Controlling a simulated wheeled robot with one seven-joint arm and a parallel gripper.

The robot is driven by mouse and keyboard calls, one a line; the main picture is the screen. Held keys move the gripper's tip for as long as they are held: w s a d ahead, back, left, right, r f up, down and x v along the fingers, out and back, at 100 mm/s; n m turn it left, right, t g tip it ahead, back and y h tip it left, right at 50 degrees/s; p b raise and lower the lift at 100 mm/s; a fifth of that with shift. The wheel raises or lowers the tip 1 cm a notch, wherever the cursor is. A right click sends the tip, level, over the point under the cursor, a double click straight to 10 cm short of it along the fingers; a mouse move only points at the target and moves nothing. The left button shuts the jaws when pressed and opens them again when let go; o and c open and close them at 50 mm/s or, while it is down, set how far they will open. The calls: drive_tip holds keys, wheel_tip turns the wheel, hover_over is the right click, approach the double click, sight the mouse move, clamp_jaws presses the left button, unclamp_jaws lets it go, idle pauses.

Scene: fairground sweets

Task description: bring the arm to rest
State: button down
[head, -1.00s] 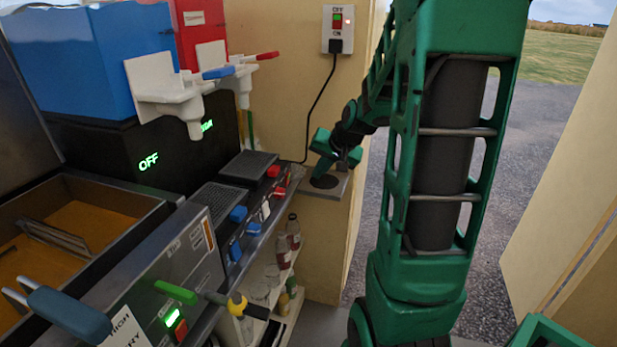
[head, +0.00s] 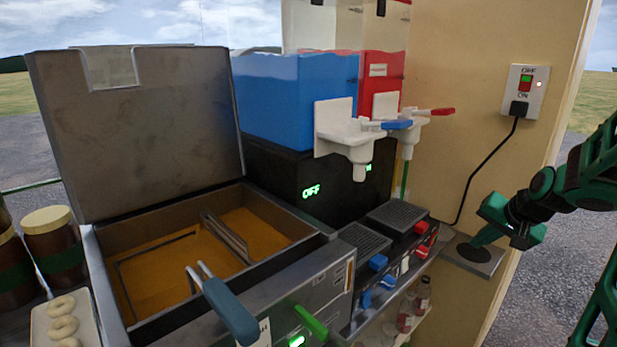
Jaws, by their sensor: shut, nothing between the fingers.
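My arm comes in from the right edge in the head view, green and black. My gripper (head: 478,246) is at its end, low over a small grey shelf (head: 486,262) on the tan wall. The fingers point down and left, near a dark round patch on that shelf. They look close together, with nothing seen held in them. I cannot tell whether the fingertips touch the shelf.
A fryer (head: 215,255) with a raised lid stands at centre left. Blue (head: 297,98) and red (head: 383,80) slush tanks are behind it. A wall switch (head: 523,90) has a cord hanging near my gripper. Doughnuts (head: 62,318) lie at lower left. Bottles (head: 413,305) stand below.

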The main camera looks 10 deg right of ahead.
drive_tip(key=s+a+n+g, duration=0.2)
drive_tip(key=s+a, duration=0.4)
drive_tip(key=s, duration=0.6)
drive_tip(key=s+a+n+g+y, duration=0.1)
drive_tip(key=s+a+g, duration=0.4)
drive_tip(key=s, duration=0.8)
drive_tip(key=shift+s+a+n, duration=0.3)
drive_tip(key=shift+a+n, duration=0.1)
drive_tip(key=shift+a, duration=0.3)
drive_tip(key=shift+f, duration=0.1)
drive_tip(key=shift+w+f, duration=0.25)
drive_tip(key=shift+w, duration=0.35)
